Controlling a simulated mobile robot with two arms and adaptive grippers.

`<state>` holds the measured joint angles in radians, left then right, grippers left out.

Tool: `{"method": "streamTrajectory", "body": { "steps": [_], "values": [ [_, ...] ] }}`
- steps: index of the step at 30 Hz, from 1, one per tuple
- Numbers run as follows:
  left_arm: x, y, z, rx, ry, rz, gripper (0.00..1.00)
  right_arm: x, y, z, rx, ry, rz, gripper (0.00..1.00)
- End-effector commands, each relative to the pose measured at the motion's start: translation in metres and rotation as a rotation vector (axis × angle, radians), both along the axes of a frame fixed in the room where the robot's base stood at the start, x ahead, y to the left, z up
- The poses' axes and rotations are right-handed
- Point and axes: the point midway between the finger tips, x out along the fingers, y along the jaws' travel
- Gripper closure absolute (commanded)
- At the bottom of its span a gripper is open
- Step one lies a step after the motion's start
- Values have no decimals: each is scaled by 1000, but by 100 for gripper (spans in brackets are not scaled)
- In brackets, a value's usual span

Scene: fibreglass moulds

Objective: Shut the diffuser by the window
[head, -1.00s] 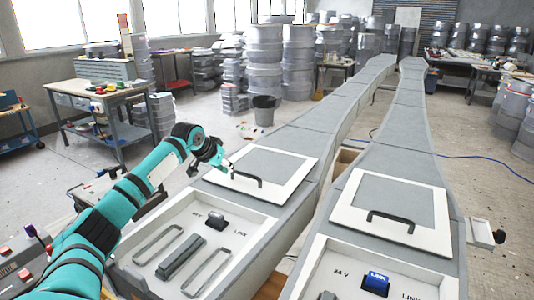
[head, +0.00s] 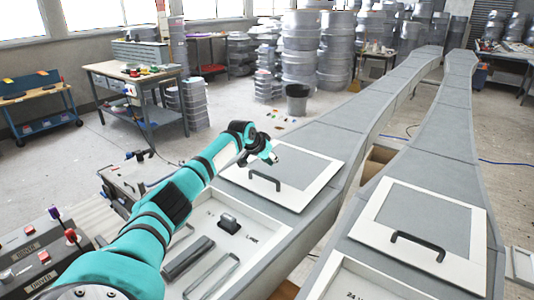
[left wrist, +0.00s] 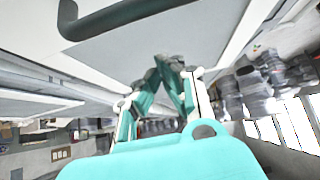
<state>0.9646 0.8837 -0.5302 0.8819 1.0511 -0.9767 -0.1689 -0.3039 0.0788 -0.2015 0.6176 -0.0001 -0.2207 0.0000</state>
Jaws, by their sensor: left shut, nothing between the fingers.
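Two long grey bodies run side by side away from me. The left one (head: 352,125), nearer the windows, has a grey lid with a white frame (head: 325,172) and a black handle (head: 264,181). In front of this lid its recess (head: 262,240) is uncovered. My left gripper (head: 272,160) is shut and empty, just above the lid and behind the handle. I cannot tell if it touches. The handle looms at the top of the left wrist view (left wrist: 140,14); the fingers (left wrist: 175,82) show below it. My right gripper is out of view.
The right body has a similar lid (head: 425,220) with a black handle (head: 418,246). A box with levers (head: 40,255) stands at lower left.

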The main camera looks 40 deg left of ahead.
Motion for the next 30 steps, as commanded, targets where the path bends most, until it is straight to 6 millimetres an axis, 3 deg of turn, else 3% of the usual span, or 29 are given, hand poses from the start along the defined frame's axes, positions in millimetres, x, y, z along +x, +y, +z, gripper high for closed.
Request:
{"method": "streamTrajectory", "body": {
  "steps": [5,18,30],
  "values": [
    [12,1,-12,-1,1,1,100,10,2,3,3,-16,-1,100],
    [-24,-1,-18,4,1,1,100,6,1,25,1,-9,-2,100],
    [-28,-3,-20,0,-1,1,100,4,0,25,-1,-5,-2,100]
  ]
}}
